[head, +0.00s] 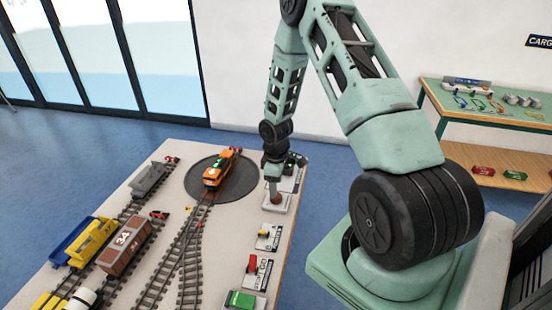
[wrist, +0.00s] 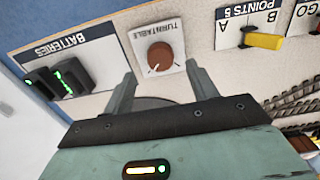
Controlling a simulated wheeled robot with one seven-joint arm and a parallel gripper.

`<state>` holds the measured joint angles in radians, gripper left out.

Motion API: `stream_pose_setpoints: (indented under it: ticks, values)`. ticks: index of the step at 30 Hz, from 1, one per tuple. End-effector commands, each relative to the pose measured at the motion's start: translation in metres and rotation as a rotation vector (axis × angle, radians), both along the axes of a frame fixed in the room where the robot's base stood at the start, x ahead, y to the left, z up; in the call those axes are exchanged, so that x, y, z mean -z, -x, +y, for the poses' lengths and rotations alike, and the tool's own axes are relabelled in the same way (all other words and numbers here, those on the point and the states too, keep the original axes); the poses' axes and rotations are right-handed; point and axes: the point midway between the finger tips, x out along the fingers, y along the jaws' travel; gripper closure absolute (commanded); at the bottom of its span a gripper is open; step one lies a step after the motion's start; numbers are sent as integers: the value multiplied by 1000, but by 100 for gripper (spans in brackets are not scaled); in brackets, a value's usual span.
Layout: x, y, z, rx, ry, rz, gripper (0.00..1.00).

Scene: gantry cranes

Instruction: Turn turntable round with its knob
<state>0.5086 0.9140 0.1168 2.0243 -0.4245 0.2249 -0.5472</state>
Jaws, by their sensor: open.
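The turntable (head: 236,191) is a dark round disc set in the layout table, with an orange locomotive (head: 222,168) on its track. Its knob (wrist: 160,57) is round and reddish-brown with a white mark, on a white plate (wrist: 150,34) labelled TURNTABLE. In the head view the knob (head: 277,198) shows just under my gripper (head: 273,186). In the wrist view my gripper (wrist: 161,78) is open, its two fingers apart on either side of the knob's near side. I cannot tell whether a finger touches the knob.
A batteries panel (wrist: 62,55) with dark, green-lit blocks lies left of the knob in the wrist view. A points panel (wrist: 250,22) with a yellow lever (wrist: 263,41) lies to the right. Tracks with wagons (head: 130,246) fill the table's left. A green-topped bench (head: 485,110) stands at the right.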

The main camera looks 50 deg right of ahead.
Motion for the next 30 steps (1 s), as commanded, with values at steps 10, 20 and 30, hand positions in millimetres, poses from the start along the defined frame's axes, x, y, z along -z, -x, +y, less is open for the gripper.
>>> stream_pose_setpoints:
  ticks: [10,20,30]
  values:
    - [-81,-1,-1,1,3,-5,42]
    - [-127,0,0,1,1,-2,42]
    - [-132,0,0,0,0,0,42]
